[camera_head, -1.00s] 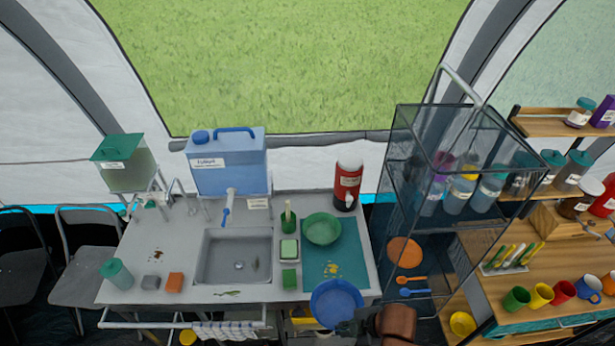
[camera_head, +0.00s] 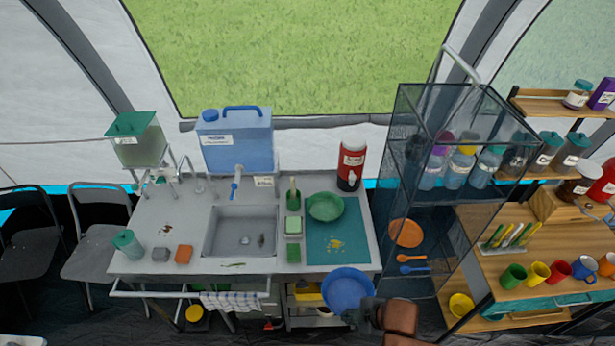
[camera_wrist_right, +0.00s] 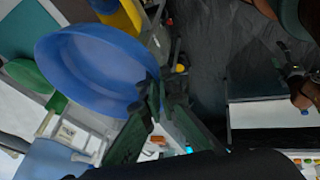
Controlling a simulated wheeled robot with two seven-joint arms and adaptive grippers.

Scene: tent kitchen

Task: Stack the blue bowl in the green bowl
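The blue bowl (camera_head: 348,287) is held in the air at the front right edge of the counter, roughly level. My right gripper (camera_head: 358,311) is shut on its rim at the near right side. In the right wrist view the gripper fingers (camera_wrist_right: 150,92) pinch the rim of the blue bowl (camera_wrist_right: 92,68). The green bowl (camera_head: 325,207) stands upright and empty at the back of the teal mat, beyond the blue bowl. Part of it also shows in the wrist view (camera_wrist_right: 28,75). A dark gripper-like shape (camera_wrist_right: 291,75) shows at the wrist view's right; its fingers are unclear.
The teal mat (camera_head: 318,238) has yellow crumbs on it. A green sponge tray (camera_head: 293,227) and a sink (camera_head: 240,232) are left of it. A red jug (camera_head: 350,166) stands behind. A glass-sided cabinet (camera_head: 408,190) rises close on the right.

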